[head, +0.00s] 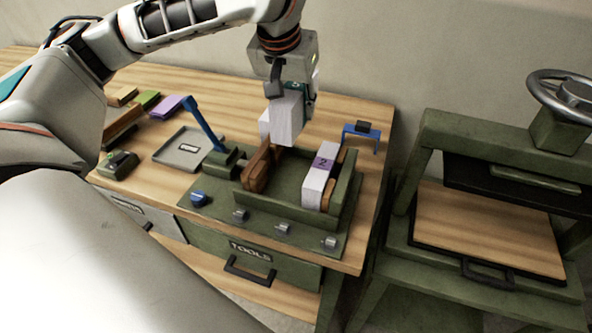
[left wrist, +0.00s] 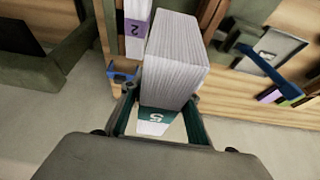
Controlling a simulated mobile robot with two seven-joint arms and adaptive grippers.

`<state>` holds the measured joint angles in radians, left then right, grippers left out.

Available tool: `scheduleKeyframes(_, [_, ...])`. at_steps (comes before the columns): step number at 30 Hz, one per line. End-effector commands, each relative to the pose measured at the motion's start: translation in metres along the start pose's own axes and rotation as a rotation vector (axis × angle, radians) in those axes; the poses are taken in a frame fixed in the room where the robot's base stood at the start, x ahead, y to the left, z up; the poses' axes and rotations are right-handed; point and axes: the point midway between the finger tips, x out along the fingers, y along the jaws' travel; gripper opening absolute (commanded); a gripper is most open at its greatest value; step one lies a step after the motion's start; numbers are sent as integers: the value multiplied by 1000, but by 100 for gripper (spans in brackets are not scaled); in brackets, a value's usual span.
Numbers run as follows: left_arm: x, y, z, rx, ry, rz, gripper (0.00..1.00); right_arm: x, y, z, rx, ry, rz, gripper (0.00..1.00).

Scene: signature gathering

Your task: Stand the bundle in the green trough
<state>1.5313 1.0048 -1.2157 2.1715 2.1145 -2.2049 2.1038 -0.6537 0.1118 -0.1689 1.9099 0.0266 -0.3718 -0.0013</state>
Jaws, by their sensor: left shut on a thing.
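My left gripper (head: 292,88) is shut on a white paper bundle (head: 287,122) with a green band. The bundle hangs upright above the back of the green trough (head: 284,210). In the left wrist view the held bundle (left wrist: 174,60) shows its page edges and a band label that looks like a 5. Another bundle with a purple band marked 2 (head: 319,178) stands in the trough's right part. A brown wooden block (head: 256,170) is at the trough's left end. The held bundle hides part of the trough's back. My right gripper is not in view.
A blue-armed lever (head: 203,125) rises left of the trough, by a grey tray (head: 180,150). A small blue stand (head: 361,136) is at the back right. A green press with a handwheel (head: 560,87) stands to the right. Open trough floor shows left of bundle 2.

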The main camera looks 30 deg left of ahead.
Motion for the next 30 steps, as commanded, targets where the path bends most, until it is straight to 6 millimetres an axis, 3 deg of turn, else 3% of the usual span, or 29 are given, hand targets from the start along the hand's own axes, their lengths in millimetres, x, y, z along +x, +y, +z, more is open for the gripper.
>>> scheduleKeyframes(18, [115,0,50,0,-4,0,0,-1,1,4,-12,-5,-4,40])
scheduleKeyframes(30, [154,0,66,0,-2,0,0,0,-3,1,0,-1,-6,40])
